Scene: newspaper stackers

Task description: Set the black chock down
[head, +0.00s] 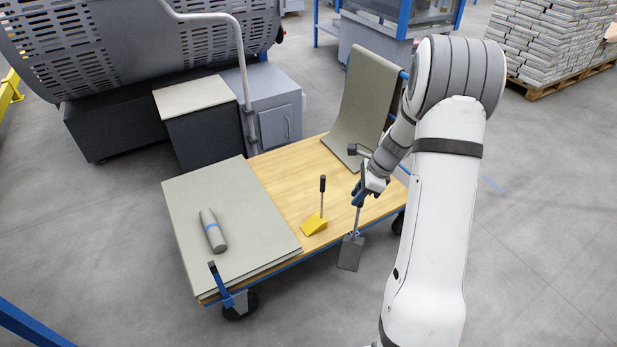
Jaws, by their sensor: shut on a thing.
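The black chock (350,253) is a dark grey wedge with an upright handle. My gripper (359,198) is shut on its handle, near the right front part of the wooden cart (283,188). The chock hangs below my gripper and shows across and beyond the cart's front edge. I cannot tell its exact height or whether it touches anything. A yellow chock (314,225) with a dark-topped handle stands on the cart to the left of it.
Grey sheets (217,188) lie on the cart's left part, with a grey roll (212,230) on top. A curved grey sheet (361,105) rises at the cart's back right. Wood around the yellow chock is bare. Grey floor is open in front.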

